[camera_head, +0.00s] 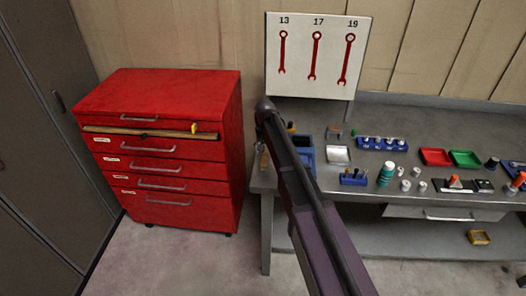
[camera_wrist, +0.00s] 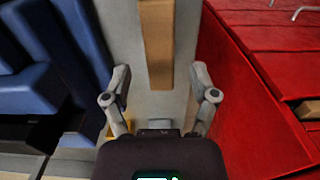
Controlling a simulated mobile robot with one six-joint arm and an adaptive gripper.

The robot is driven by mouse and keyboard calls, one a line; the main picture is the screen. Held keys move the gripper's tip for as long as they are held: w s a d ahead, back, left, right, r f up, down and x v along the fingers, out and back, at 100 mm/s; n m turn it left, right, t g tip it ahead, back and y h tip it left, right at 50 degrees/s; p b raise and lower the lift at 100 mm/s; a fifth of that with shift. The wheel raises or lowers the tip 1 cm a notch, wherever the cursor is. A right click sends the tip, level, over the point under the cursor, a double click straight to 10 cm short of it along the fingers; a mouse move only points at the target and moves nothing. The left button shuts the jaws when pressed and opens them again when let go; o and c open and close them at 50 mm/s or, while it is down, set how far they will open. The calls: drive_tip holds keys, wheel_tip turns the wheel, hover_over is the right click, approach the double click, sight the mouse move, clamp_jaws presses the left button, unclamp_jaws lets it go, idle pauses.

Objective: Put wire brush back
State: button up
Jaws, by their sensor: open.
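In the wrist view, my gripper (camera_wrist: 160,97) is open, its two fingers apart with nothing clasped. A tan wooden bar (camera_wrist: 158,40), perhaps the wire brush's handle, lies ahead between the fingers; its near end is close to fingertip level. I see no bristles, so I cannot tell for sure that it is the brush. In the head view, a small tan piece (camera_head: 264,161) shows at the bench's left end, beside my arm. My gripper cannot be made out there.
The red tool cabinet (camera_head: 172,95) stands left of the workbench (camera_head: 385,209), with a gap between. A wooden strip (camera_head: 130,131) and a yellow piece (camera_head: 194,128) show at its upper drawer. A blue bin (camera_head: 306,155) and several small items occupy the benchtop.

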sight(266, 158)
wheel_tip(266, 158, up, 8)
drive_tip(key=p, duration=0.7)
drive_tip(key=shift+r+p, duration=0.15)
drive_tip(key=shift+p, duration=0.15)
idle(0.4)
drive_tip(key=shift+s, duration=0.1)
drive_tip(key=s+d, duration=1.3)
drive_tip(key=shift+d, duration=0.2)
drive_tip(key=s+d, duration=0.8)
drive_tip(key=s, duration=0.4)
drive_tip(key=shift+s+d, duration=0.4)
drive_tip(key=shift+c, duration=0.2)
